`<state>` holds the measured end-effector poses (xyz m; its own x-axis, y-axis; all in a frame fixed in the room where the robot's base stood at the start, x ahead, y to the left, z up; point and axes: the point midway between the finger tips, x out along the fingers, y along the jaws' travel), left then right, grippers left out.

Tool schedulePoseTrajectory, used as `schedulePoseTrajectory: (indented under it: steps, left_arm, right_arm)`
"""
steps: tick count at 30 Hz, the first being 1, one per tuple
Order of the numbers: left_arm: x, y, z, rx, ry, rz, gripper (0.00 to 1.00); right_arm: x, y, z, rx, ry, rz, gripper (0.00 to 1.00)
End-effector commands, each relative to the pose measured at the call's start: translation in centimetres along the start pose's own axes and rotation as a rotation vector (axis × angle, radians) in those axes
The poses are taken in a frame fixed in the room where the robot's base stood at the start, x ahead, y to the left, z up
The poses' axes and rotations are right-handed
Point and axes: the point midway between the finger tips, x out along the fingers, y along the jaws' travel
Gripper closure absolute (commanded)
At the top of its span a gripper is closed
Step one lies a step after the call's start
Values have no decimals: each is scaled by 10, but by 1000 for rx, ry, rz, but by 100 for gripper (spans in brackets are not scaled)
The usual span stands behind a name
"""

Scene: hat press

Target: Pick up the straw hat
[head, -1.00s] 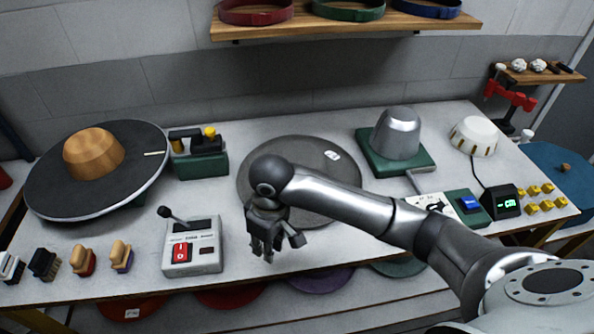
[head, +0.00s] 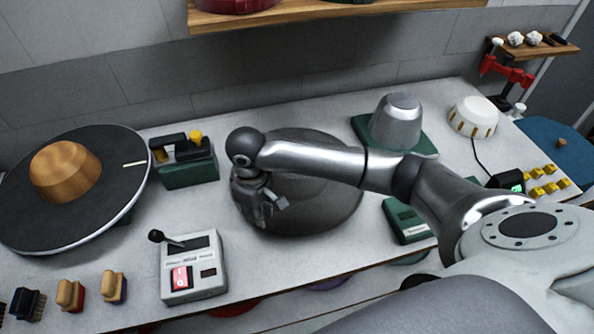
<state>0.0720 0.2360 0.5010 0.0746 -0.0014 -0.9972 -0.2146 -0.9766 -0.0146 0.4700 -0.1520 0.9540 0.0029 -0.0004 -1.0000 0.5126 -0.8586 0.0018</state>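I see nothing in the head view that is clearly a straw hat. The nearest in look is a tan, wood-grained crown shape (head: 65,170) on a wide black disc (head: 45,222) at the left. My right gripper (head: 264,212) points down at the left part of a round dark grey disc (head: 320,212) in the middle of the table. Its fingers look apart with nothing between them. My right forearm hides part of the grey disc. My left gripper is not in view.
A green-based device (head: 184,165) is behind left. A metal dome (head: 396,122) on a green base and a white round block (head: 473,118) stand at the right. A wooden shelf (head: 300,18) hangs above.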

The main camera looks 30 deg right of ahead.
Motion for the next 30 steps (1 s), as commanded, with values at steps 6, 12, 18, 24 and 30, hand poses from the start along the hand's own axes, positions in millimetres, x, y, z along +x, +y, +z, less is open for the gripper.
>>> schedulePoseTrajectory:
  steps: [6, 12, 18, 24, 30]
  left_arm:
    - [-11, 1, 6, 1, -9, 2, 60]
    - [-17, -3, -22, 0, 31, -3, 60]
    - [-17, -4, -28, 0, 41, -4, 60]
    - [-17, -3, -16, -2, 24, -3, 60]
    - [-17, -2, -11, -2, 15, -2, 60]
  right_arm:
    - [19, 0, 1, 0, -4, 0, 79]
    - [48, 0, 0, -1, -1, 0, 79]
    - [56, 0, 0, -2, 2, 1, 79]
    - [56, 0, 0, -2, 1, 1, 91]
    - [56, 0, 0, -1, 1, 1, 100]
